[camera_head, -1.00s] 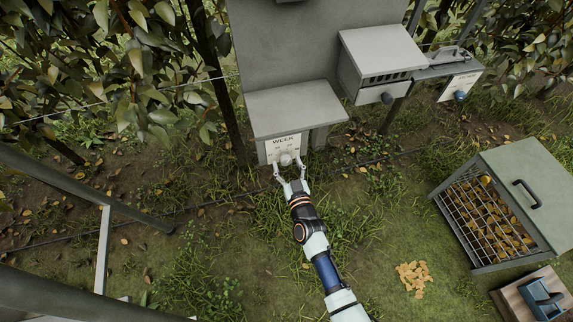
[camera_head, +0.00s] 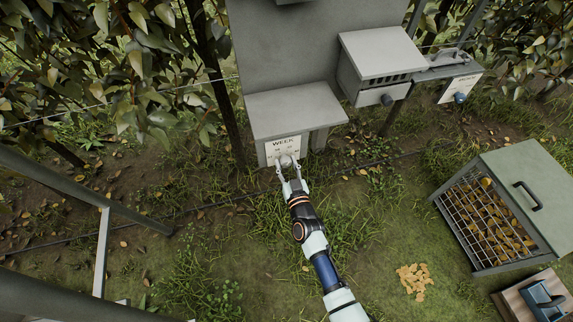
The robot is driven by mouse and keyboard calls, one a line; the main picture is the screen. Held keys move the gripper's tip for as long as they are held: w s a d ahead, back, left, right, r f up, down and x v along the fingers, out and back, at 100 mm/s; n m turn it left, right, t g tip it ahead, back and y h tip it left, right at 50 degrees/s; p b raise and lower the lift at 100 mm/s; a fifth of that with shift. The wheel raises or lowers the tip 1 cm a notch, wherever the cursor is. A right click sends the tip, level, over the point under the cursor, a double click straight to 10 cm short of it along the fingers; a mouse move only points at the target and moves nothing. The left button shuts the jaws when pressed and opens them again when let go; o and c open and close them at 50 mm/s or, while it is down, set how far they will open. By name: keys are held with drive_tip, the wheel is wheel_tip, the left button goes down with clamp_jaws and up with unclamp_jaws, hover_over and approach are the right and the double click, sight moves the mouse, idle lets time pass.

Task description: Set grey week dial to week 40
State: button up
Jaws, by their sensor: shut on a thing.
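The grey week dial (camera_head: 285,160) sits on a white plate marked WEEK (camera_head: 285,147), on the front of a grey box (camera_head: 298,105) with a hood-like top. My gripper (camera_head: 287,162) is at the dial, with its fingers shut on it from either side. The fingers and the small size hide most of the dial and its pointer. I cannot read which week it points to.
To the right, a second grey box (camera_head: 384,55) has a dark knob (camera_head: 387,100), and a smaller box has a blue knob (camera_head: 460,97). A wire-fronted crate (camera_head: 515,190) holds yellowish pieces. A wooden board with a blue item (camera_head: 542,300) lies at lower right.

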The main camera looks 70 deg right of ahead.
drive_tip(key=m, duration=0.5)
drive_tip(key=shift+m+b, duration=0.4)
drive_tip(key=shift+m, duration=1.9)
drive_tip(key=o, duration=1.1)
drive_tip(key=shift+a, duration=0.1)
drive_tip(key=v, duration=1.2)
drive_tip(key=shift+w+r, duration=0.1)
